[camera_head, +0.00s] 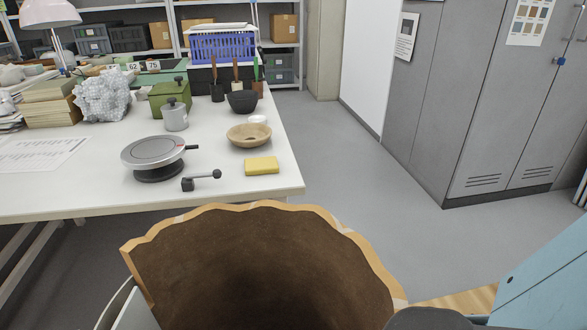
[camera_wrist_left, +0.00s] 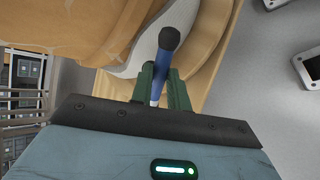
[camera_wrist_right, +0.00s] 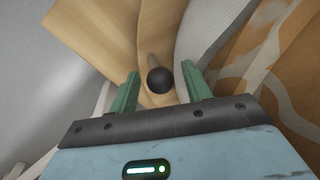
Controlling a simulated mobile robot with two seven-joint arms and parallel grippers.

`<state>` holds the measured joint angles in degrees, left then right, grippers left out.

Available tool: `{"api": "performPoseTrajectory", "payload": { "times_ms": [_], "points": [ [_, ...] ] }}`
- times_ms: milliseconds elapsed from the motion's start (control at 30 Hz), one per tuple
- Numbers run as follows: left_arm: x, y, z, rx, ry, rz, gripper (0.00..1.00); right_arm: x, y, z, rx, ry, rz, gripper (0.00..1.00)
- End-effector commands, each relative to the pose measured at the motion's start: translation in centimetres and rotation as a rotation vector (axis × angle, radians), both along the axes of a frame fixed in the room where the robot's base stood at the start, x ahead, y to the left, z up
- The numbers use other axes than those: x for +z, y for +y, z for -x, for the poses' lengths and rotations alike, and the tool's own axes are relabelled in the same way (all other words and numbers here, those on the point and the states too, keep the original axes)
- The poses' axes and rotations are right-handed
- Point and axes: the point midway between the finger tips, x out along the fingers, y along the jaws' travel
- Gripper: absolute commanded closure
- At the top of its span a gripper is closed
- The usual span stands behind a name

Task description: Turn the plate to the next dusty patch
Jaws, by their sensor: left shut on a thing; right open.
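A large broken pot (camera_head: 270,265), brown inside with a jagged tan rim, stands close in front of me. It also shows in both wrist views, as a tan-orange wall with pale bands. A grey-white plate edge (camera_wrist_left: 145,55) curves beside the pot wall in the left wrist view; the right wrist view shows it too (camera_wrist_right: 200,30). My left gripper (camera_wrist_left: 160,72) is shut on a blue handle (camera_wrist_left: 157,88) with a black end. My right gripper (camera_wrist_right: 163,83) is open, with a black ball knob (camera_wrist_right: 160,80) on a metal rod between its fingers. I cannot make out a dusty patch.
A white table (camera_head: 85,195) at the left bears a grey turntable (camera_head: 154,152), a yellow sponge (camera_head: 262,166), a tan bowl (camera_head: 249,135) and a small black-knobbed lever (camera_head: 202,180). Grey cabinets (camera_head: 470,100) stand at the right. The floor (camera_head: 340,165) between is clear.

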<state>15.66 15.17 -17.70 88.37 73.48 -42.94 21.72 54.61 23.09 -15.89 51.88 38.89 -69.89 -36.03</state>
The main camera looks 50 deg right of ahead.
Motion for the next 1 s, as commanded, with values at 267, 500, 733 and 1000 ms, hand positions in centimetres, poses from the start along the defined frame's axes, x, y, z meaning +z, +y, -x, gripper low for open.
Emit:
{"api": "performPoseTrajectory", "payload": {
  "times_ms": [267, 500, 733, 1000],
  "points": [
    [3.6, 0.0, -1.0, 0.000, -0.030, 0.000, 1.00, 5.7, -1.0, -0.6, 0.000, -0.006, 0.001, 0.51],
    [5.5, 0.0, -1.5, 0.000, -0.045, 0.000, 1.00, 9.5, -1.6, -1.0, -0.001, -0.004, 0.000, 0.51],
    [6.1, 0.0, -1.6, 0.001, -0.049, 0.000, 1.00, 10.8, -1.8, -1.0, 0.000, -0.001, 0.000, 0.51],
    [6.1, 0.0, -1.6, 0.001, -0.049, 0.000, 1.00, 10.8, -1.8, -1.0, 0.000, 0.000, 0.000, 0.51]
  ]
}}
